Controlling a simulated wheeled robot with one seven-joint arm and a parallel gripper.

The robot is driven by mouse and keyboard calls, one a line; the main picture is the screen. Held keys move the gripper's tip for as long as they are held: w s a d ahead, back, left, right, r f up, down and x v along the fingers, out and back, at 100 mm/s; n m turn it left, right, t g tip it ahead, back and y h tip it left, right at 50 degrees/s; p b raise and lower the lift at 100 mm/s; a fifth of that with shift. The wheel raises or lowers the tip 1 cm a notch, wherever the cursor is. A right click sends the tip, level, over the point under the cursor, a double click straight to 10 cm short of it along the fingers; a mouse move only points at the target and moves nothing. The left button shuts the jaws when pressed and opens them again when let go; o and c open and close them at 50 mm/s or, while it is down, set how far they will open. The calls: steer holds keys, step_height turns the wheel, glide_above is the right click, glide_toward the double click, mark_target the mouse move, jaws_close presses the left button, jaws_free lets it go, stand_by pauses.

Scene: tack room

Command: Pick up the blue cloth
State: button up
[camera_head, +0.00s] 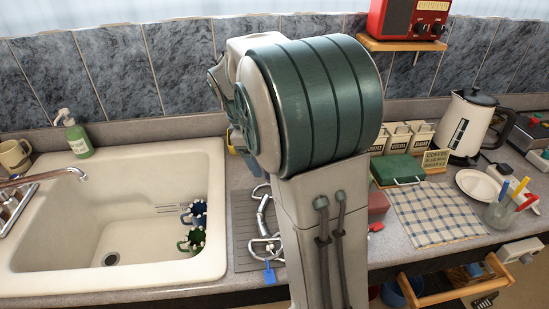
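A cream, blue and dark checked cloth (438,213) lies flat on the counter to the right of my arm. It is the only clear cloth in view; no plain blue cloth shows. My own large green and grey arm links fill the middle of the picture and hide part of the counter and wall behind them. My gripper does not show, so its place relative to the cloth and whether it holds anything cannot be seen.
A sink (60,225) with dark blue and green items is at left. Bits (262,215) lie on a grey mat. A green box (398,170), plate (477,186), kettle (470,125) and glass jar of pens (499,215) surround the cloth. A wooden-edged drawer (450,295) juts out below.

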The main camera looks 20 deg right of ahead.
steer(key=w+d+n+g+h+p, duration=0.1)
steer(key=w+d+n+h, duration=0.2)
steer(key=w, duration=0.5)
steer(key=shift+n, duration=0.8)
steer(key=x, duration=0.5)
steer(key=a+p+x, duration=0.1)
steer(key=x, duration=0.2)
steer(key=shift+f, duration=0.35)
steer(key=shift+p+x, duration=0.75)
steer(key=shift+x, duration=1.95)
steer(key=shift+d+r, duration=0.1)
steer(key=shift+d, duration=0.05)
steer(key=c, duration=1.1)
